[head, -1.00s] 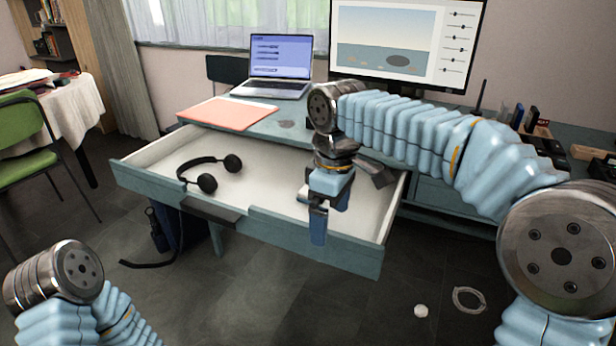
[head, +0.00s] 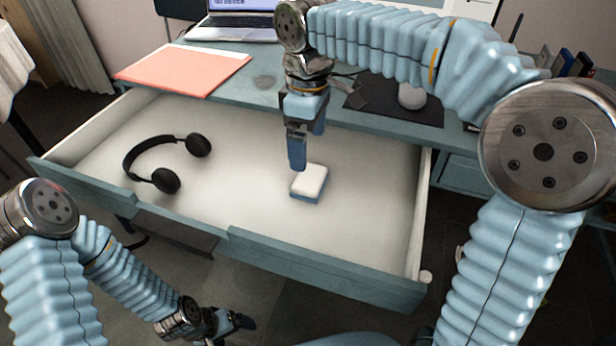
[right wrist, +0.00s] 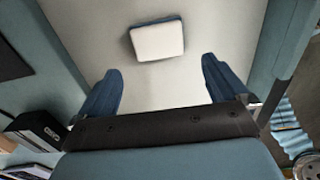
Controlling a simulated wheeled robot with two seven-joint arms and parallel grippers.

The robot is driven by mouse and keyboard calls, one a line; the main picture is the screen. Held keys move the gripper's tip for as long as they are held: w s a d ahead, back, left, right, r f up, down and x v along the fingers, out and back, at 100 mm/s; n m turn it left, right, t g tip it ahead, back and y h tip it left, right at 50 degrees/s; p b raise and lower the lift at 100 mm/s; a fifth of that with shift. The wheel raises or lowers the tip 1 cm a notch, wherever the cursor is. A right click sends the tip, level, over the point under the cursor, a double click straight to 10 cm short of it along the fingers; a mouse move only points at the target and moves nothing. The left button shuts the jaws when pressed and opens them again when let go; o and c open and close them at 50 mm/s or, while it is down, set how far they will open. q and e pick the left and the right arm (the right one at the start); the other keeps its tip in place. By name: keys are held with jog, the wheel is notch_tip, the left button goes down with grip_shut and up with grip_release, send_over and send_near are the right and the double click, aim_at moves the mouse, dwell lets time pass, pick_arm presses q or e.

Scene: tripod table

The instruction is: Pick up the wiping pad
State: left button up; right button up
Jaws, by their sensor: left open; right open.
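The wiping pad (head: 311,180) is a small block, white on top and blue below, lying on the floor of the open drawer (head: 240,196). My right gripper (head: 303,150) points down above the drawer, just behind and above the pad in the head view. In the right wrist view the pad (right wrist: 157,41) lies beyond the open blue fingers of the right gripper (right wrist: 158,88), with nothing between them. My left gripper (head: 232,325) is low in front of the drawer, empty as far as I can see; its fingertips are small and dark in the view.
Black headphones (head: 166,160) lie in the left part of the drawer. The drawer's front wall (head: 310,268) and side walls surround the pad.

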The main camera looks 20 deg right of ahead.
aim_at(310, 177)
jog(key=f, duration=0.9)
jog(key=shift+d+b, duration=0.2)
jog(key=shift+b, duration=0.1)
jog(key=shift+r, duration=0.1)
jog(key=shift+c, duration=0.3)
jog(key=c, duration=0.7)
jog(key=shift+r, duration=0.1)
jog(key=shift+c, duration=0.2)
